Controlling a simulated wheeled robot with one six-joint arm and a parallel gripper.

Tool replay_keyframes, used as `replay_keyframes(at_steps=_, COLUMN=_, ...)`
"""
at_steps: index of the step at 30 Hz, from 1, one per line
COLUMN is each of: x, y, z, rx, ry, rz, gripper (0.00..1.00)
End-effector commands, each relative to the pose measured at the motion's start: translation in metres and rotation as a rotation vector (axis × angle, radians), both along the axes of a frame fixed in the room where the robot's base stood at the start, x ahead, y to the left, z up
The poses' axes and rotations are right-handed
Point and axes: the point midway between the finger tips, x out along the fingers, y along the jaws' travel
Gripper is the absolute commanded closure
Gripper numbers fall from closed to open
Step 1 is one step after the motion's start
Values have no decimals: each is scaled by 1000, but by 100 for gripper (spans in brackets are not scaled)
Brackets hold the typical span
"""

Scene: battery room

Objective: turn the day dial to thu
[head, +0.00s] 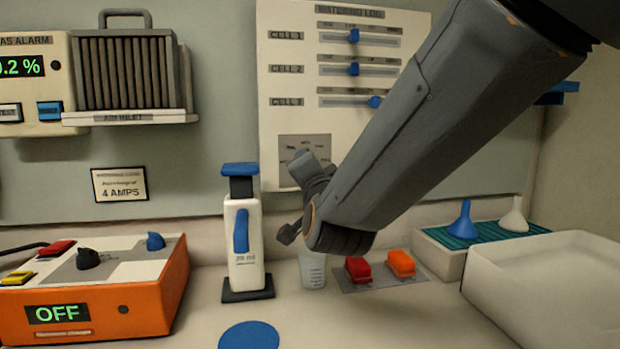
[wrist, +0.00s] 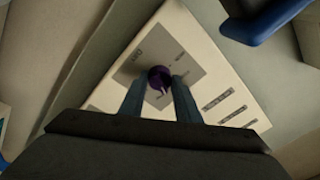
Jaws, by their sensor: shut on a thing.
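The day dial (wrist: 159,78) is a round purple knob on a grey plate of the white board, seen in the wrist view. My gripper (wrist: 160,82) has one finger on each side of the knob and is shut on it. A pale mark on the knob shows between the fingers, but I cannot tell which day it points at. In the head view, the grey plate (head: 290,142) is at the lower left of the watering log board (head: 285,30). There my gripper (head: 303,160) is at the plate and hides the dial. The day labels are too small to read.
Several blue-knobbed sliders (head: 353,36) sit above the plate. Below stand a white dispenser with a blue lever (head: 245,240), a clear cup (head: 312,271) and red and orange pieces (head: 358,270). An orange charger (head: 100,310) is at left, a white tray (head: 555,280) at right.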

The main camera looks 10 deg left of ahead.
Motion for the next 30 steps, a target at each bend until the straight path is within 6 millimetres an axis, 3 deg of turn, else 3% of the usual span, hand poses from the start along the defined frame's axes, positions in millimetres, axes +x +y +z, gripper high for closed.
replay_keyframes(at_steps=15, x=-1, y=2, z=-1, rx=314, ry=151, rz=1, gripper=93)
replay_keyframes(at_steps=30, x=-1, y=2, z=0, rx=380, ry=182, rz=0, gripper=93)
